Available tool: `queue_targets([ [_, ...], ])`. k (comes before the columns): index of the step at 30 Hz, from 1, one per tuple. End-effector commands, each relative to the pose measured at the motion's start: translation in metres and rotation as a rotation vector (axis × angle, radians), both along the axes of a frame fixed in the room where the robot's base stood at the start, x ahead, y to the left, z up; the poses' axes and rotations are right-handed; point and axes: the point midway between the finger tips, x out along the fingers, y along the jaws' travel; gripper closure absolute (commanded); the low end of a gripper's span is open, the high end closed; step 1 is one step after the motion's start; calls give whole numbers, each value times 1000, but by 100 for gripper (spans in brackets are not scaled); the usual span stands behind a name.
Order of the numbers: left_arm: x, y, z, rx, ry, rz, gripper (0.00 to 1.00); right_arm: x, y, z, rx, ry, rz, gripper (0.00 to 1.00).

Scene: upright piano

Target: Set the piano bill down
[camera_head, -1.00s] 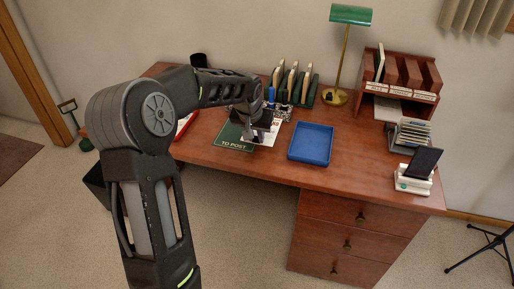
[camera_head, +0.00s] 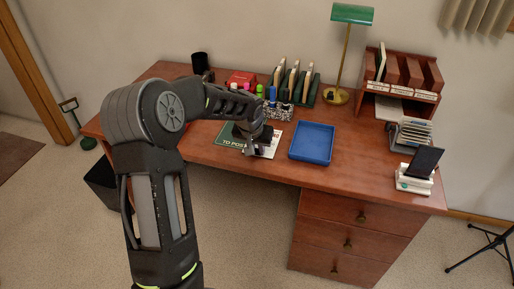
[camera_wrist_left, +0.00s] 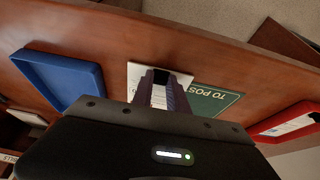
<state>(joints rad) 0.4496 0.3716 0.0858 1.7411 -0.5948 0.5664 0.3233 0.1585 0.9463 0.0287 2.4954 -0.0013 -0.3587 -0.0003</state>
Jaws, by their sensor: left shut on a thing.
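The piano bill, a white sheet (camera_head: 271,141), lies over the right part of the green "TO POST" mat (camera_head: 204,145) in the head view. My left gripper (camera_head: 250,148) is over the mat and hides part of the sheet. In the left wrist view the fingers (camera_wrist_left: 162,80) are closed on the white sheet (camera_wrist_left: 134,76), with the green mat (camera_wrist_left: 212,101) beside it. Whether the sheet rests fully on the mat cannot be told. My right gripper is not in view.
A blue tray (camera_head: 312,142) is right of the mat. A pen holder (camera_head: 278,112) and file rack (camera_head: 311,92) stand behind. A red item (camera_wrist_left: 290,121) lies on the mat's other side in the wrist view. The desk front right of the tray is clear.

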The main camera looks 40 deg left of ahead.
Motion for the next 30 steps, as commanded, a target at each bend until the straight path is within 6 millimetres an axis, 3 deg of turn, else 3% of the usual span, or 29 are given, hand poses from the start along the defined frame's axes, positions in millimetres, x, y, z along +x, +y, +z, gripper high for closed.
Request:
queue_targets([
  [5,0,0,-5,0,0,0,100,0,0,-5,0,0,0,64],
  [6,0,0,-3,0,0,0,79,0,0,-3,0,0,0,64],
  [13,0,0,-3,0,0,0,60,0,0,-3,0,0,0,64],
  [23,0,0,0,0,0,0,59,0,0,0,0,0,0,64],
  [30,-8,-3,25,1,-3,-1,59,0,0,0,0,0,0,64],
])
